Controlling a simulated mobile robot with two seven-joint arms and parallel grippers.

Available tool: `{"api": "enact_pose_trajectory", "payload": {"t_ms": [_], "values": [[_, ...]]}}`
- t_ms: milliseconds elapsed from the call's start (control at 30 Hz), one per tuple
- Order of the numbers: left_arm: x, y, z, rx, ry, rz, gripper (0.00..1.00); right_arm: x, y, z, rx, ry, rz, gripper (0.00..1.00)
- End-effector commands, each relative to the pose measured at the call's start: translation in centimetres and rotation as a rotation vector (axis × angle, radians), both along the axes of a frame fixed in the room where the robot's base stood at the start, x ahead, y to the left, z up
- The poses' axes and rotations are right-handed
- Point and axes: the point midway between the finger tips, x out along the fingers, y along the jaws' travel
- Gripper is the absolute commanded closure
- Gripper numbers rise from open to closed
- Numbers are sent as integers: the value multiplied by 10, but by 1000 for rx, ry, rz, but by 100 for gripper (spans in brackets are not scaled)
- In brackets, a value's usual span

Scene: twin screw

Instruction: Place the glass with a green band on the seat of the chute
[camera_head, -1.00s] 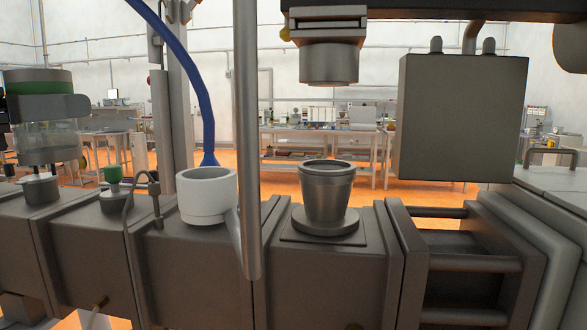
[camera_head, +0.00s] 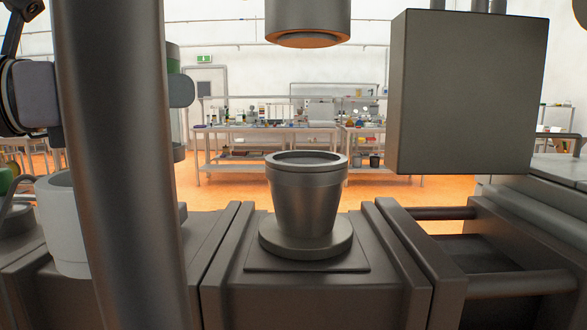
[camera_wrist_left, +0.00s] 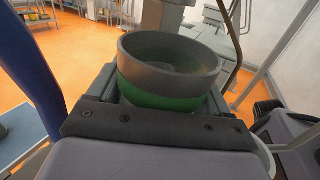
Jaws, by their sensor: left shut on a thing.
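My left gripper (camera_head: 182,91) is at the left of the head view, partly hidden by a thick metal pole. It is shut on the glass with a green band (camera_head: 178,124). The glass is held upright in the air, mostly hidden by the pole. In the left wrist view the glass (camera_wrist_left: 170,62) shows its round rim and green band above the gripper's jaw (camera_wrist_left: 155,128). A metal cup-shaped funnel on a round flange (camera_head: 305,205), perhaps the chute's seat, stands to the right of the held glass. My right gripper is not in view.
The pole (camera_head: 115,170) stands close in front at the left. A white round cup-like port (camera_head: 62,225) is behind it. A metal cylinder (camera_head: 307,20) hangs above the funnel, and a grey box (camera_head: 470,90) hangs to the right. Space between funnel and cylinder is clear.

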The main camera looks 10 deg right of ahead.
Motion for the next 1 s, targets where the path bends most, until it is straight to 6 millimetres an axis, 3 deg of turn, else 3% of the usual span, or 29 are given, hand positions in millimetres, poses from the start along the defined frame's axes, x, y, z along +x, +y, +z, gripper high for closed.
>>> {"api": "enact_pose_trajectory", "payload": {"t_ms": [167,600,867,1000], "values": [[2,-16,-2,-2,0,-6,59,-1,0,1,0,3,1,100],[29,-120,0,-2,0,-5,59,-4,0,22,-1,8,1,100],[35,-143,-2,-3,-1,-4,59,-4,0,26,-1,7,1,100],[41,-169,0,-4,2,-6,59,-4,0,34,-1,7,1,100]]}}
